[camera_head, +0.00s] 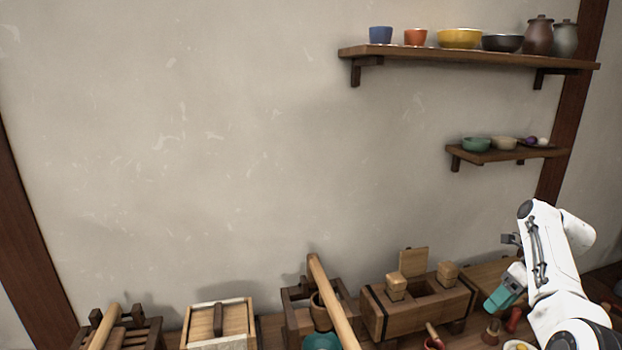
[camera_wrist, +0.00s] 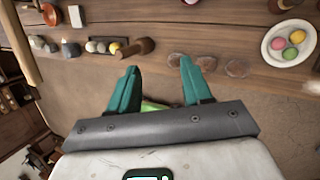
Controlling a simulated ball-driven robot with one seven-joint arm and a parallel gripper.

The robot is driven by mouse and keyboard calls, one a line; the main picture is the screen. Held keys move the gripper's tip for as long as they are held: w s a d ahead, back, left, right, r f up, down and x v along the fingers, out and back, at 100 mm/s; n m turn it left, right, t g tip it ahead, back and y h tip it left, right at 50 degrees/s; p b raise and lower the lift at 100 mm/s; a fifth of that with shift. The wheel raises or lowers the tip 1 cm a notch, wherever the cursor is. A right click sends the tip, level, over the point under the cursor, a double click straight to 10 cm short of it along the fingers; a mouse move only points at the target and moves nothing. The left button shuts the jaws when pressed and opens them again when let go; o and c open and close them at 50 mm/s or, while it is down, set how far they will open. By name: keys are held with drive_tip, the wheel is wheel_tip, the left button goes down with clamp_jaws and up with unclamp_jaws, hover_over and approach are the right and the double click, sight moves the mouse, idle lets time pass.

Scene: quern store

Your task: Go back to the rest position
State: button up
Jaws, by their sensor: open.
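My gripper (camera_head: 508,288) is at the lower right in the head view, at the end of my white arm, with its teal fingers pointing down and to the left near the bench. In the wrist view my gripper (camera_wrist: 160,64) has its two teal fingers wide apart, with nothing held between the tips. A light green patch (camera_wrist: 153,106) shows low between the fingers, partly hidden by the grey gripper bar; I cannot tell what it is.
A wooden chest (camera_head: 418,310) stands left of my gripper; a wooden crate (camera_head: 220,322) is farther left. A plate (camera_wrist: 268,52) of coloured balls lies on the table. A loaded shelf (camera_head: 470,57) and smaller shelf (camera_head: 500,155) hang above. Bare wall lies left.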

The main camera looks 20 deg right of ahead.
drive_tip(key=s+a+f+n+g+h, duration=0.1)
drive_tip(key=s+a+f+n+h, duration=0.1)
drive_tip(key=s+a+f+n, duration=0.7)
drive_tip(key=s+a+f+n+g+h, duration=0.1)
drive_tip(key=s+a+f+n, duration=0.3)
drive_tip(key=a+f+n, duration=0.45)
drive_tip(key=s+a+n, duration=0.6)
drive_tip(key=s+n, duration=0.2)
drive_tip(key=s, duration=0.3)
drive_tip(key=s+a+n+h, duration=0.1)
drive_tip(key=s+a+n, duration=0.5)
drive_tip(key=s, duration=0.5)
drive_tip(key=shift+r+n+t, duration=0.25)
drive_tip(key=shift+n+t, duration=0.05)
drive_tip(key=shift+n, duration=0.75)
